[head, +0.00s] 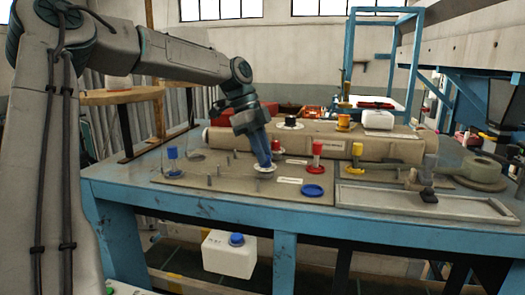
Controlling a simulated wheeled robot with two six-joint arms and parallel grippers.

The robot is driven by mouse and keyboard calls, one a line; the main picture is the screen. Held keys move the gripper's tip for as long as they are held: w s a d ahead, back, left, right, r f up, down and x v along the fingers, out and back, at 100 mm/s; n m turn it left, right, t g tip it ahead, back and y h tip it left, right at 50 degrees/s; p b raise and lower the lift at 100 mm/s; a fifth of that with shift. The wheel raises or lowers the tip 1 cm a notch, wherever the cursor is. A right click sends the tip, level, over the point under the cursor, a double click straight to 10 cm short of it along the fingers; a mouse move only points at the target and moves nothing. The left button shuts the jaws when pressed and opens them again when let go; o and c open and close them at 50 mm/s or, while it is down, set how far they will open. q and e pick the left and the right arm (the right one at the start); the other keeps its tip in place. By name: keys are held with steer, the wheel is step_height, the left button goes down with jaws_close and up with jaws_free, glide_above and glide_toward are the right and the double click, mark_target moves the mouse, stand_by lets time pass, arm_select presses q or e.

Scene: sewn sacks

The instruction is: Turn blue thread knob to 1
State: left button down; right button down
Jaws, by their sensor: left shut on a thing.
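My left gripper (264,163) reaches down from the left arm onto a round white dial (257,169) on the panel at the table's near side. It is shut on the knob at the middle of this dial. I take this to be the blue thread knob, but the fingers hide nearly all of it. Its setting and any numbers on the dial cannot be read. A red knob (277,148) on a white base is just behind the gripper. My right gripper is not in view.
A blue-topped spool (172,153) stands to the left and a red spool (317,155) to the right. A blue disc (313,191) lies in front. A long sack (370,146) lies behind, with a black knob (291,121) beyond the gripper. A metal frame (420,203) is at right.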

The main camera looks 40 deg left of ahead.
arm_select(q)
steer(key=shift+m, duration=0.4)
steer(key=c, duration=1.2)
jaws_free()
steer(key=shift+c, duration=0.2)
steer(key=w+v, duration=0.1)
steer(key=v, duration=0.6)
steer(key=shift+s+a+r, duration=0.25)
steer(key=shift+s, duration=0.3)
steer(key=shift+w, duration=0.1)
